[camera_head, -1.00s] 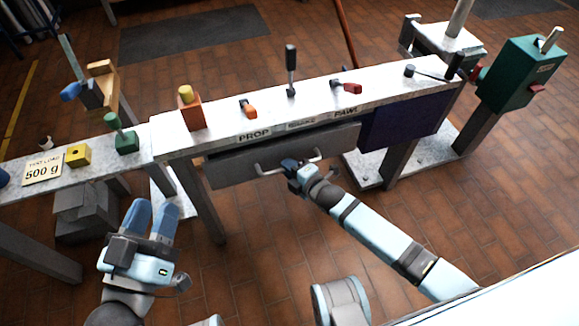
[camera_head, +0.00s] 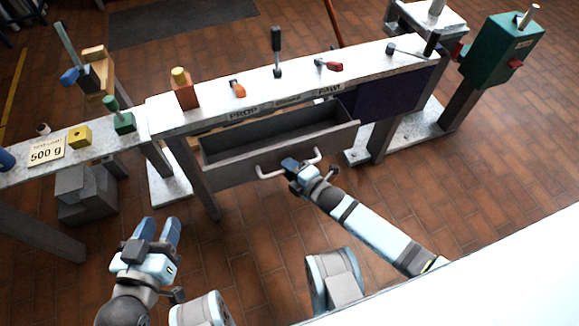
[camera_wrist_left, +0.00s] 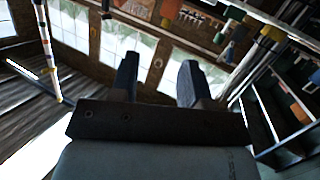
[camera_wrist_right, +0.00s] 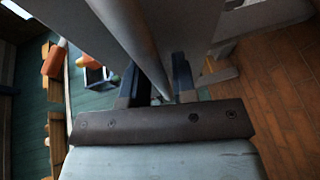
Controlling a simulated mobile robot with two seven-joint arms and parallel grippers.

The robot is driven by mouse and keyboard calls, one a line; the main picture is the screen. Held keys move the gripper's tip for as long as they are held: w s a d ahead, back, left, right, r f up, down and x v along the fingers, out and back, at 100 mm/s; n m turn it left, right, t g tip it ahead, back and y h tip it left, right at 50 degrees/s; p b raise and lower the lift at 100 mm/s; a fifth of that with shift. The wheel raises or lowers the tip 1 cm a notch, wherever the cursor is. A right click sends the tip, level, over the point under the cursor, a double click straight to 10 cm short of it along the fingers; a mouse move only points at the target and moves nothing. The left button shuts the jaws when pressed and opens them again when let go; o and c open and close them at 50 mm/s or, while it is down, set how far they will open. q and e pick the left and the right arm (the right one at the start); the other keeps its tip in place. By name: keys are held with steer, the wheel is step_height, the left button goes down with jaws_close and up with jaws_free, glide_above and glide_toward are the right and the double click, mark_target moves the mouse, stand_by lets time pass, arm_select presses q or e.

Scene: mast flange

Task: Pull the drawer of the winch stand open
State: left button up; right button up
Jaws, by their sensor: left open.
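The grey drawer (camera_head: 232,174) of the winch stand (camera_head: 160,120) is pulled partly out; its inside shows and looks empty in the head view. A pale bar handle (camera_head: 268,174) runs across its front. My right gripper (camera_head: 291,165) is shut on the handle near its middle. In the right wrist view the handle bar (camera_wrist_right: 142,45) passes between the two fingers (camera_wrist_right: 156,88). My left gripper (camera_head: 160,232) is open and empty, low at the left and apart from the stand. Its spread fingers (camera_wrist_left: 159,80) show in the left wrist view.
On the stand's top are an orange block (camera_head: 185,97), an orange lever (camera_head: 237,88), a black upright lever (camera_head: 277,55) and a red lever (camera_head: 330,65). A dark blue panel (camera_head: 395,97) is right of the drawer. The floor before the drawer is clear apart from my arm.

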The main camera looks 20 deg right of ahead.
steer(key=shift+o, duration=0.8)
steer(key=shift+s+d, duration=0.1)
steer(key=shift+s, duration=0.15)
arm_select(q)
steer(key=f+p, duration=0.1)
steer(key=s+a+f+g+y+p, duration=0.1)
steer(key=f, duration=0.1)
steer(key=s+a+f+g+p, duration=0.1)
steer(key=shift+a+f+y, duration=0.15)
steer(key=shift+y, duration=0.15)
arm_select(e)
steer(key=v, duration=1.3)
steer(key=shift+r, duration=0.2)
steer(key=shift+s, duration=0.1)
